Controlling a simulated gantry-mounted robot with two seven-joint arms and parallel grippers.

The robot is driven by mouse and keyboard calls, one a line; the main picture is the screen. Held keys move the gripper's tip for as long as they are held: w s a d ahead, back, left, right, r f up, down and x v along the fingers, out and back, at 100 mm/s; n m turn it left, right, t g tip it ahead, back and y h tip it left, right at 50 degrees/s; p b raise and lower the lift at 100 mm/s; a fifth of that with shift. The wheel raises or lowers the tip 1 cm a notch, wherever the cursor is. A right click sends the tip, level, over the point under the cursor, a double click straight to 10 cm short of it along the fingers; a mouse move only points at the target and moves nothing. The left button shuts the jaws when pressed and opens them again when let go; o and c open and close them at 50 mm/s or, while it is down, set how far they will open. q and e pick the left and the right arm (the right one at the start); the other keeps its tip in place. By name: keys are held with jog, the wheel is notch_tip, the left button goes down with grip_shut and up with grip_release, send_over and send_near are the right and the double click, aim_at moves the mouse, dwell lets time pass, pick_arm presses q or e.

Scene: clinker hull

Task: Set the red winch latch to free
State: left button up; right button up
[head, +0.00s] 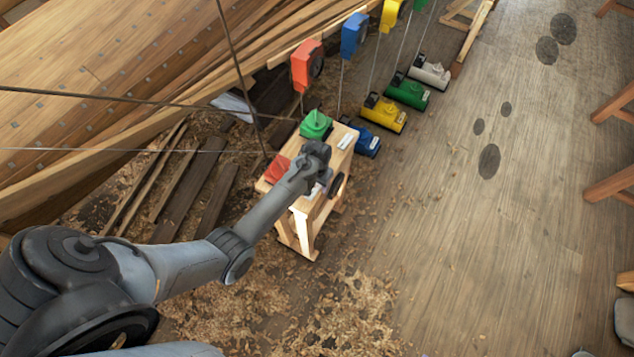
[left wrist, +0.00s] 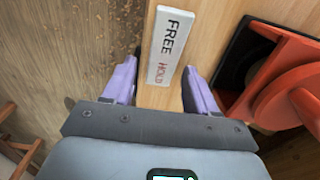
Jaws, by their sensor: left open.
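The red winch (left wrist: 280,85) fills the right of the left wrist view, with a black part beside it. In the head view a red part (head: 278,169) shows on the wooden bench, partly behind my arm. A white label plate (left wrist: 170,45) reads FREE in black and HOLD in red, with FREE at the upper end. My left gripper (left wrist: 160,85) is open above the bench, its purple fingers on either side of the plate's HOLD end. In the head view the left gripper (head: 320,180) is over the bench. I cannot make out the latch or its setting. My right gripper is not in view.
The bench (head: 302,215) also bears a green block (head: 316,125). Blue (head: 365,141), yellow (head: 385,114), green (head: 407,91) and white (head: 430,72) winches stand behind it. A red block (head: 303,66) hangs on a line above. Open floor lies right.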

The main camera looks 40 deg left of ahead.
pick_arm(q)
jog(key=c, duration=1.1)
jog(key=shift+o, duration=0.2)
jog(key=shift+s+r+t+p, duration=0.15)
jog(key=shift+r+t+p, duration=0.2)
jog(key=shift+p, duration=0.45)
jog(key=shift+s+d+t+p, duration=0.1)
jog(key=shift+s+t+p, duration=0.2)
jog(key=shift+t+p, duration=0.75)
jog(key=shift+s+r+t+y+p, duration=0.1)
jog(key=shift+t+y+p, duration=0.35)
jog(key=shift+p, duration=0.2)
jog(key=shift+s+t+p, duration=0.2)
jog(key=shift+t+p, duration=0.15)
jog(key=shift+t, duration=0.4)
jog(key=o, duration=1.1)
jog(key=shift+c, duration=0.2)
